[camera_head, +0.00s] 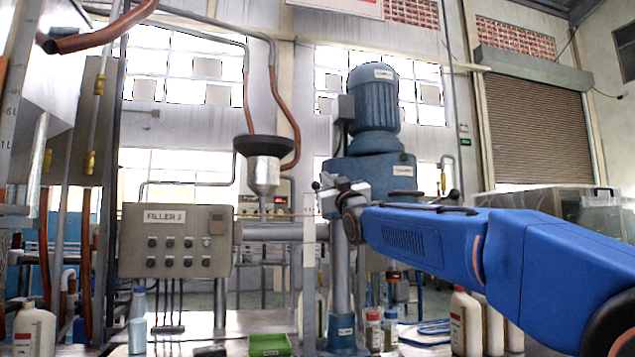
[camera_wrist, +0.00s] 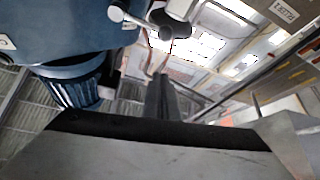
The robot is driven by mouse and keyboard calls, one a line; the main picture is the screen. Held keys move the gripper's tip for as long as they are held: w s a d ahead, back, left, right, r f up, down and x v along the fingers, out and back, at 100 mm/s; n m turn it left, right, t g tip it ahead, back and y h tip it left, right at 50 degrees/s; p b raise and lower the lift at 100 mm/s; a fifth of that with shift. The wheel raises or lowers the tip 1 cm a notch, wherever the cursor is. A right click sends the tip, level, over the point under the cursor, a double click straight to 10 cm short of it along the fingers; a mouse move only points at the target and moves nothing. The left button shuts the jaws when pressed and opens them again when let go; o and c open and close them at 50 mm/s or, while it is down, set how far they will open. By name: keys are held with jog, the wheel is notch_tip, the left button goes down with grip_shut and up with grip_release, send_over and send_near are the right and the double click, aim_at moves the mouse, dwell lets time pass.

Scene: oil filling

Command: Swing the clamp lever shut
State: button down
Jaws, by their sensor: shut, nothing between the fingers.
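The clamp lever shows in the wrist view as a metal rod with a round knob (camera_wrist: 118,11), beside the blue mixer head at the top. In the head view a small dark knob (camera_head: 316,186) shows left of the steel column, at the end of my blue arm. My gripper shows in the wrist view as dark fingers (camera_wrist: 160,98) close together, with nothing between them. The fingertips point toward the lever and look apart from it, though the gap is hard to judge. In the head view the fingers are hard to make out against the clamp parts.
The blue mixer motor (camera_head: 373,97) stands above the clamp on a steel column (camera_head: 341,270). A grey FILLER 2 control box (camera_head: 176,240) and a funnel (camera_head: 263,175) are to the left. Bottles (camera_head: 466,320) and a green tray (camera_head: 269,345) stand on the bench below.

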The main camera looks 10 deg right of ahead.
notch_tip(320, 180, up, 5)
send_over(313, 188)
jog(key=s, duration=0.3)
jog(key=shift+w+d+f, duration=0.1)
jog(key=shift+d+f, duration=0.1)
jog(key=shift+f, duration=0.8)
jog(key=shift+w+d+f, duration=0.1)
jog(key=shift+d+f, duration=0.1)
jog(key=shift+f, duration=0.75)
jog(key=shift+f, duration=0.1)
jog(key=shift+f+n+g+y, duration=0.3)
jog(key=shift+f+n+y, duration=0.35)
jog(key=shift+n, duration=0.5)
jog(key=shift+f+n+g+y, duration=0.3)
jog(key=shift+f+n+y, duration=0.25)
jog(key=shift+n, duration=0.55)
jog(key=shift+f+n+g+y, duration=0.3)
jog(key=shift+f+n+y, duration=0.35)
jog(key=shift+n, duration=0.5)
jog(key=d+f+n+g+y, duration=0.2)
jog(key=d+f+n+g, duration=0.2)
jog(key=n, duration=0.5)
jog(key=shift+f+g, duration=0.3)
jog(key=shift+f, duration=0.9)
jog(key=shift+y, duration=0.25)
